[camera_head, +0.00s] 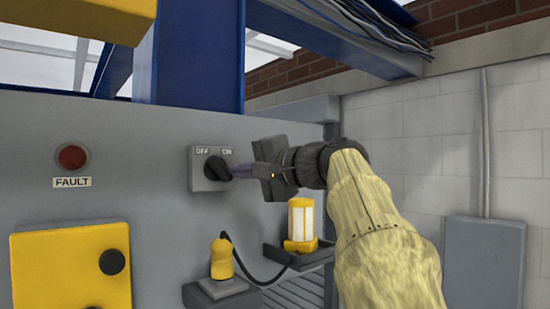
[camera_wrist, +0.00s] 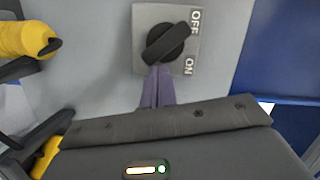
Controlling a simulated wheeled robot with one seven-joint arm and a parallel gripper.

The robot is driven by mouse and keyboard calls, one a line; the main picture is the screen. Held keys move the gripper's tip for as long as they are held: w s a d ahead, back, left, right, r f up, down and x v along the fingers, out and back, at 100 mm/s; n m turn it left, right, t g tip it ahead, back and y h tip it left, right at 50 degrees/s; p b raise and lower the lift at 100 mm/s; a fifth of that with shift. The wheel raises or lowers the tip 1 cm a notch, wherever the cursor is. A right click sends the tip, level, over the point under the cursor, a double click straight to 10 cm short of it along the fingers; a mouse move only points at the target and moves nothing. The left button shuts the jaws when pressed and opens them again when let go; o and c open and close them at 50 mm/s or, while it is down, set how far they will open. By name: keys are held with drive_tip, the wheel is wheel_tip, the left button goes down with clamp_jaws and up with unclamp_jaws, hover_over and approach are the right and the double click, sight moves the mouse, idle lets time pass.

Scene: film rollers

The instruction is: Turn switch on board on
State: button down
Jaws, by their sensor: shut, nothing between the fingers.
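The switch on the board is a grey box (camera_head: 203,181) with a black rotary knob (camera_head: 214,167) and OFF and ON labels above it. In the wrist view the knob (camera_wrist: 166,45) has its bar slanting, one end towards the OFF label (camera_wrist: 195,21) and away from the ON label (camera_wrist: 189,65). My gripper (camera_head: 235,172) comes in from the right. Its purple fingers (camera_wrist: 158,72) are together and empty, with tips at the bar's end farther from OFF. I cannot tell whether they touch it.
A red FAULT lamp (camera_head: 72,157) and a yellow box (camera_head: 70,266) are on the grey board to the left. Below the switch, a yellow device (camera_head: 221,260) with a black cable and a yellow-and-white lamp (camera_head: 301,222) stand on small shelves, close under my gripper.

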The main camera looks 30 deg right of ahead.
drive_tip(key=s+d+r+b, duration=0.2)
drive_tip(key=s+d, duration=0.4)
drive_tip(key=s, duration=0.2)
drive_tip(key=shift+s+d+r, duration=0.3)
drive_tip(key=shift+s+d, duration=0.1)
drive_tip(key=shift+w, duration=0.15)
